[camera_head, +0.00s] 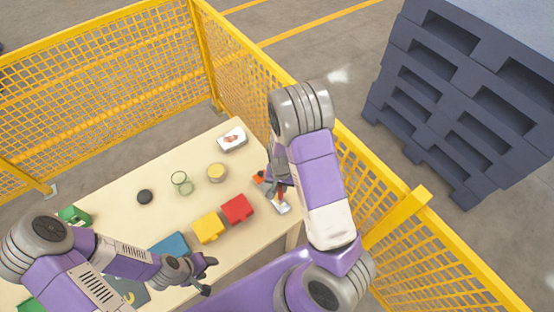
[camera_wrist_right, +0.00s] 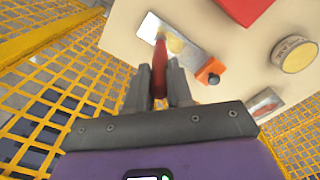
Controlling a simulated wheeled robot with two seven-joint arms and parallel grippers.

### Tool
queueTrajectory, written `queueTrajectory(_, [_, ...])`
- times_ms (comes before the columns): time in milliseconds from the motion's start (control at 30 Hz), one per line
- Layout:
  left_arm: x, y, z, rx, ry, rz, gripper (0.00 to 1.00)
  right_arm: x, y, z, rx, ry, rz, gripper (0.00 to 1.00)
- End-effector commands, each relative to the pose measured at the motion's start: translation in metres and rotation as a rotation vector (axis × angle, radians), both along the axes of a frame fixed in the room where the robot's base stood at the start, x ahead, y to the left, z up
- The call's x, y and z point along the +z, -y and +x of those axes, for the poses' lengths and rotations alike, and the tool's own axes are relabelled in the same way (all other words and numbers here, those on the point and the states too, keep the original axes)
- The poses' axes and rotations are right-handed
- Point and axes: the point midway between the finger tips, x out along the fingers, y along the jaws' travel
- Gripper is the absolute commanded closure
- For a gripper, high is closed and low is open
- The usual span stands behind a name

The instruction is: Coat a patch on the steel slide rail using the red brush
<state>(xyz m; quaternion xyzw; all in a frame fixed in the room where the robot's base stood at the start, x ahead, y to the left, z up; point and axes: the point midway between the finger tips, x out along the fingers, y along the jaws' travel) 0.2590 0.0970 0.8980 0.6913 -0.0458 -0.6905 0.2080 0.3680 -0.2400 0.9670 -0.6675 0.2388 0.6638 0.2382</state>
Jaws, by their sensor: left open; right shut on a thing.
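The steel slide rail (camera_wrist_right: 195,58) lies near the table's right edge, with an orange block (camera_wrist_right: 211,70) at one end. It also shows in the head view (camera_head: 281,208), partly hidden by my right gripper. My right gripper (camera_wrist_right: 160,88) is shut on the red brush (camera_wrist_right: 159,62). The brush tip is over the rail; I cannot tell whether it touches. A yellowish patch (camera_wrist_right: 176,45) shows on the rail beside the tip. In the head view my right gripper (camera_head: 279,188) is above the rail. My left gripper (camera_head: 209,275) is open and empty near the table's front edge.
The table (camera_head: 120,185) also holds a red block (camera_head: 237,209), a yellow block (camera_head: 207,228), a yellow-lidded jar (camera_head: 216,172), a glass jar (camera_head: 181,183), a black disc (camera_head: 145,196) and a white box (camera_head: 232,139). Yellow mesh fencing (camera_head: 110,80) surrounds it. Blue pallets (camera_head: 450,100) stand beyond.

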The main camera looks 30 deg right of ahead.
Motion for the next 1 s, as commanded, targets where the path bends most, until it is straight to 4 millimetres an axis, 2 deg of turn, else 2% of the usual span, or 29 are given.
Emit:
queueTrajectory(200, [0.004,0.000,0.001,0.000,0.001,0.000,0.47,0.002,-0.018,-0.003,-0.003,-0.001,0.000,1.00])
queueTrajectory(267, [0.012,0.000,0.000,0.000,0.001,0.000,0.47,0.009,-0.017,-0.002,-0.007,-0.001,-0.001,1.00])
queueTrajectory(333, [0.018,0.000,0.000,0.000,0.001,0.000,0.47,0.026,-0.019,-0.002,-0.005,0.003,0.002,1.00])
queueTrajectory(767, [0.053,0.000,0.000,0.000,0.001,0.000,0.47,0.063,-0.018,-0.002,-0.005,0.001,0.001,1.00])
queueTrajectory(1000, [0.056,0.000,0.000,0.000,0.001,0.000,0.47,0.078,-0.018,-0.002,-0.006,0.001,0.001,1.00])
